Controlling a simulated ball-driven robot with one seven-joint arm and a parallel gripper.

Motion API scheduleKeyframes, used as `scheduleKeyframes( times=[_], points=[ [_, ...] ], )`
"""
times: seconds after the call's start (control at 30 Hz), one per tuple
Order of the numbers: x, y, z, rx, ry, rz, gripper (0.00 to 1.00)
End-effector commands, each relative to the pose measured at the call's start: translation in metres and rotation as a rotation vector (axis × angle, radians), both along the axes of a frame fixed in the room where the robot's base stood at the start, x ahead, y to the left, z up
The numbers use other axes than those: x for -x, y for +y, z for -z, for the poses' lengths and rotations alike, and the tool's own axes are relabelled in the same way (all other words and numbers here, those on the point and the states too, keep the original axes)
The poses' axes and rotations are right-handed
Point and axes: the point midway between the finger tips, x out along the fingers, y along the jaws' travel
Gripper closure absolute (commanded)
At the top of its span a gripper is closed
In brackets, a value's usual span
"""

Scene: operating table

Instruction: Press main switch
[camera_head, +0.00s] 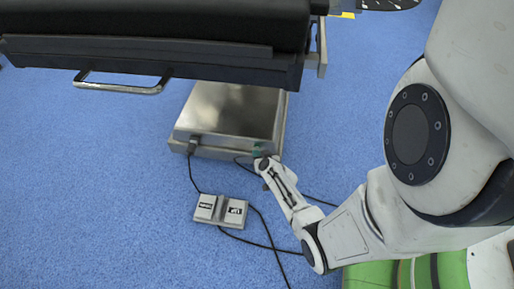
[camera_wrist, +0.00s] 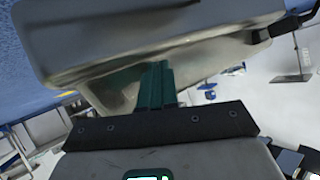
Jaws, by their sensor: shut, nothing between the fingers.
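The operating table's metal base (camera_head: 228,112) stands on the floor below the dark tabletop. My gripper (camera_head: 257,151) is at the right end of the base's front face. In the wrist view its teal fingers (camera_wrist: 157,86) are shut, with their tips at the grey base housing (camera_wrist: 150,40). I cannot tell whether they touch it. The main switch cannot be made out in either view; the fingers may hide it.
A black plug (camera_head: 193,144) with a cable sits at the base's front left. A two-pedal foot switch (camera_head: 220,210) lies on the blue floor, with cables running past my arm. The dark tabletop (camera_head: 160,35) and its metal rail (camera_head: 122,88) overhang the base.

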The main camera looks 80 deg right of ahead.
Motion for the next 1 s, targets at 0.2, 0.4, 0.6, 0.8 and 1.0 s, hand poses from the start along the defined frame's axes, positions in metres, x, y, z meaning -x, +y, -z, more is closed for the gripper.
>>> scheduleKeyframes(
  times=[0.2,0.4,0.6,0.8,1.0],
  points=[
    [0.0,0.0,0.0,0.0,0.0,0.0,1.0],
    [-0.0001,-0.0001,0.0,0.0,0.0,0.0,1.0],
    [-0.0006,-0.0042,0.0002,0.001,0.001,-0.002,1.0],
    [-0.0011,-0.0089,0.0,0.0,0.0,-0.001,1.0],
    [-0.0008,-0.009,-0.0004,0.0,0.0,0.0,1.0]
  ],
)
